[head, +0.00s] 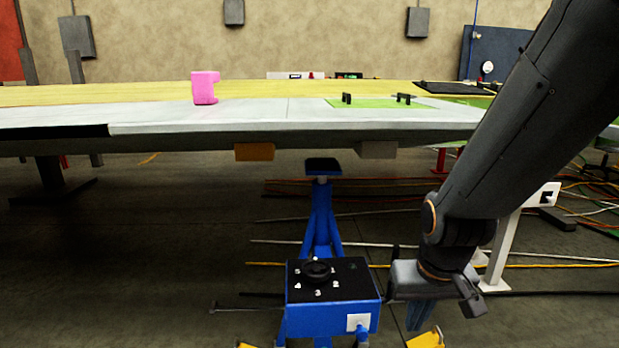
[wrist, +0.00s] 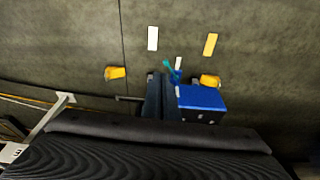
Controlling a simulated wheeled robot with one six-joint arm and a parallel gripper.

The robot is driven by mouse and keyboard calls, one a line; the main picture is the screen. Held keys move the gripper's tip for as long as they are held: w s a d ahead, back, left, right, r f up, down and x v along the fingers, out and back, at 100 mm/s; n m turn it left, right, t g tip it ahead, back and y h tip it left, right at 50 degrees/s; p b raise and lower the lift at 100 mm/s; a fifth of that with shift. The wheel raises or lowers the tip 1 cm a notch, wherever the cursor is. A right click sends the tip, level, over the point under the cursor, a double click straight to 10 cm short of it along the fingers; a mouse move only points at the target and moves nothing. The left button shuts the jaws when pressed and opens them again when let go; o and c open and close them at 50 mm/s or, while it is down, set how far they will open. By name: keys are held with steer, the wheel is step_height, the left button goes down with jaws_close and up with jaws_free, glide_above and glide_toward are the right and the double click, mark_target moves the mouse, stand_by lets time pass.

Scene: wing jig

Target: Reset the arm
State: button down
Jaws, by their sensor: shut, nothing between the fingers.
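My arm comes down from the upper right in the head view. My gripper (head: 408,282) hangs at its lower end, below the level of the wing edge and just right of the blue control box. It is shut and holds nothing. Its fingers are small and dark here, so their detail is hard to make out. The blue control box (head: 332,318) has a dark top with a round black knob (head: 317,271) and white numbers. The box also shows in the wrist view (wrist: 202,98), apparently apart from my gripper.
A long pale wing panel (head: 235,112) spans the view above the box, with a pink block (head: 204,88) and a green patch (head: 375,110) on top. A blue stand (head: 321,215) rises behind the box. Cables and rods (head: 350,242) lie on the floor. A white post (head: 503,245) stands right.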

steer(key=s+a+r+n+g, duration=0.3)
steer(key=s+a+r, duration=0.4)
steer(key=s+a, duration=0.25)
steer(key=d+r+m+p, duration=0.3)
steer(key=d+r+p, duration=0.5)
steer(key=p, duration=0.8)
steer(key=shift+s+d+r, duration=0.35)
steer(key=shift+d, duration=0.25)
